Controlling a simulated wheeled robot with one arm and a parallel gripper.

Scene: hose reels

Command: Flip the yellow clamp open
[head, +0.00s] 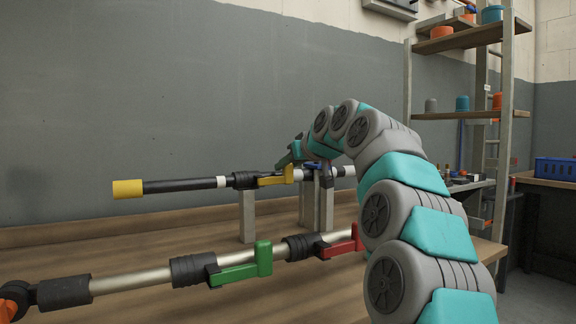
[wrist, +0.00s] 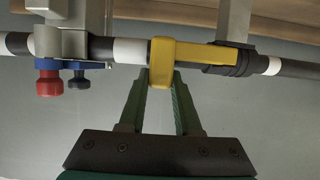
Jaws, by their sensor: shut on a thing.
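The yellow clamp (head: 272,181) sits on the black-and-white pole (head: 190,184) at the back of the bench. Its lever lies along the pole, with its block end to the right in the head view. In the wrist view the yellow clamp (wrist: 195,52) crosses the upper middle, its block end to the left. My gripper (wrist: 161,80) is shut on that block end, one green finger on each side. In the head view my gripper (head: 293,152) reaches down over the pole from the right, partly hidden by my arm.
A green clamp (head: 240,266) and a red clamp (head: 342,244) sit on a nearer metal pole (head: 132,281). Grey posts (head: 247,216) hold the back pole. A red knob (wrist: 48,83) and a dark knob (wrist: 79,80) are left of the clamp.

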